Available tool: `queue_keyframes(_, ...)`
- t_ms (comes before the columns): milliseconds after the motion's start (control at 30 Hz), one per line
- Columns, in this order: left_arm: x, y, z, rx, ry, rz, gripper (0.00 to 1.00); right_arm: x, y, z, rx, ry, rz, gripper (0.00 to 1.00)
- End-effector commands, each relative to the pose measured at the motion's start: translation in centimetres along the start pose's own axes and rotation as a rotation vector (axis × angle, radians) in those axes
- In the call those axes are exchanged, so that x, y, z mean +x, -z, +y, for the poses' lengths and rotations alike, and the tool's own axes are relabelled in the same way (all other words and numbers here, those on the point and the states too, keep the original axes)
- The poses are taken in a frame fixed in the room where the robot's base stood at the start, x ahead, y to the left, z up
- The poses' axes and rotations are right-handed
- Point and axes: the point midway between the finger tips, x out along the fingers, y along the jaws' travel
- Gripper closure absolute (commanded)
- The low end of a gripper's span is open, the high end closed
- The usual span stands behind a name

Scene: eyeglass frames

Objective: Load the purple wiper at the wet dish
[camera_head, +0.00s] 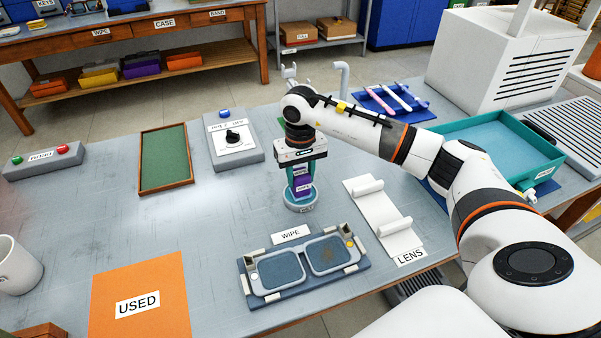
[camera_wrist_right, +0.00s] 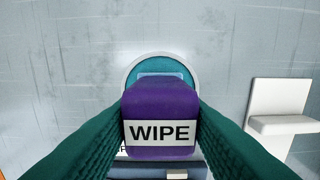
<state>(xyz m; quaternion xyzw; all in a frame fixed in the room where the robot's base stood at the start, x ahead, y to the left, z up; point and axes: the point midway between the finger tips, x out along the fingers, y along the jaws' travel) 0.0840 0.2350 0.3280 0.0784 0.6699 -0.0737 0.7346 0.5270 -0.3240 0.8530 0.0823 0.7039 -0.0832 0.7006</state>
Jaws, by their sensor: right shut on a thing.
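The purple wiper (camera_head: 303,188), with a white WIPE label, is held upright between the fingers of my right gripper (camera_head: 302,178). In the right wrist view the same wiper (camera_wrist_right: 160,105) sits between the two teal fingers, which press on its sides. The wet dish (camera_head: 301,205) is a small round grey dish with a teal inside, right below the wiper. In the right wrist view the dish (camera_wrist_right: 135,72) shows behind the wiper, partly hidden by it. I cannot tell whether the wiper touches the dish. My left gripper is not in view.
A white LENS rest (camera_head: 383,215) stands to the right. A dial box (camera_head: 232,138) and green tray (camera_head: 165,158) are left. An orange USED mat (camera_head: 140,295) lies front left.

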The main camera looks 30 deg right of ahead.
Motion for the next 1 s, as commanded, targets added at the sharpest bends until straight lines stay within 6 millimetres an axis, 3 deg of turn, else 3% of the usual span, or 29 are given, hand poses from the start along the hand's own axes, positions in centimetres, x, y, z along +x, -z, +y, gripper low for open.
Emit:
queue_keyframes(733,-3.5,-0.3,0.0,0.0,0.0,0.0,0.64,-6.4,-0.1,0.0,0.001,-0.001,-0.005,0.79)
queue_keyframes(1000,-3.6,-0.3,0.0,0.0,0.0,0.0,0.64,-6.8,-0.1,0.0,0.001,-0.001,-0.004,0.79)
